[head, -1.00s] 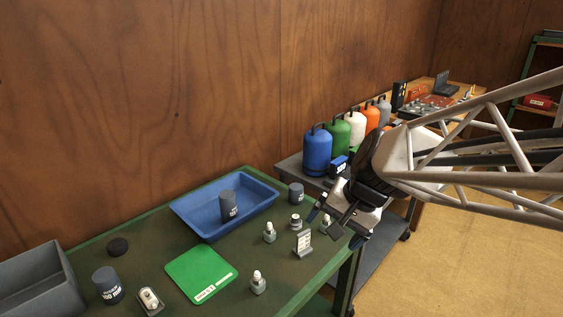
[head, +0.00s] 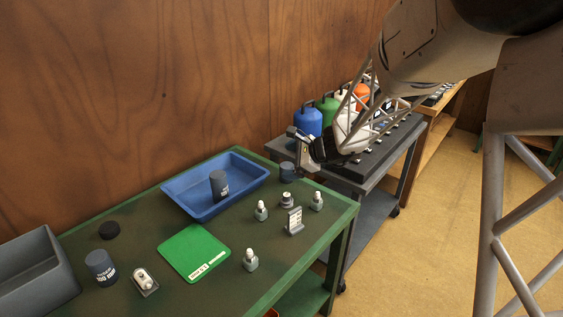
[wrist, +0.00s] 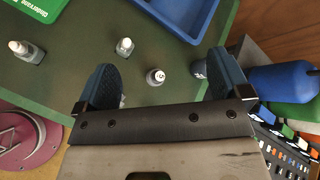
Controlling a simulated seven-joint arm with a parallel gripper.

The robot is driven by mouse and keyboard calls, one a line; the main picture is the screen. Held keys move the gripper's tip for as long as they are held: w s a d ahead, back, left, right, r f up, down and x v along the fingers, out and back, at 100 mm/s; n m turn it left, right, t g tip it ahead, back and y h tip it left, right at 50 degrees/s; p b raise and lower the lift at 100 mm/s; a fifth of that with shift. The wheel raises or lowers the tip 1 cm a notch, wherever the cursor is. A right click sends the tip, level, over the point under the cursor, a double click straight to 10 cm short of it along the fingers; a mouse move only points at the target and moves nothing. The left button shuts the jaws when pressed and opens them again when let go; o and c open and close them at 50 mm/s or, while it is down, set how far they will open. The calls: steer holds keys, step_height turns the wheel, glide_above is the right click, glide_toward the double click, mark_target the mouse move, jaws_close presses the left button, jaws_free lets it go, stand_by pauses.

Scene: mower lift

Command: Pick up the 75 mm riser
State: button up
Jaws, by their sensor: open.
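Several dark grey cylindrical risers stand on the green table. One riser (head: 287,172) is at the back right corner, just below my gripper; its size label is not readable. Another riser (head: 218,184) stands in the blue tray, its label too small to read surely. A third riser (head: 101,267) at the front left appears marked 100. My gripper (head: 303,150) is open and empty above the back right corner. In the wrist view its two fingers (wrist: 162,64) are wide apart. A dark riser with white lettering (wrist: 198,69) is partly hidden beside the right finger.
A small grey fitting (wrist: 156,77) shows between the fingers in the wrist view. The blue tray (head: 247,163), green mat (head: 194,252), a label stand (head: 294,221) and several small fittings share the table. Coloured bottles (head: 307,121) stand on the cart behind.

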steer(key=w+d+f+m+t, duration=0.2)
steer(key=w+f+m, duration=0.4)
steer(key=w, duration=0.4)
steer(key=m+t+h, duration=0.2)
steer(key=m+t, duration=0.1)
steer(key=m, duration=0.3)
glide_toward(284, 166)
steer(key=w+f, duration=0.2)
steer(key=f, duration=0.1)
steer(key=shift+w+d+f, duration=0.2)
steer(key=shift+w, duration=0.05)
steer(key=shift+x, duration=1.3)
steer(key=shift+a, duration=0.1)
steer(key=shift+x, duration=2.6)
steer(key=shift+s, duration=0.1)
steer(key=shift+c, duration=0.2)
steer(key=c, duration=1.1)
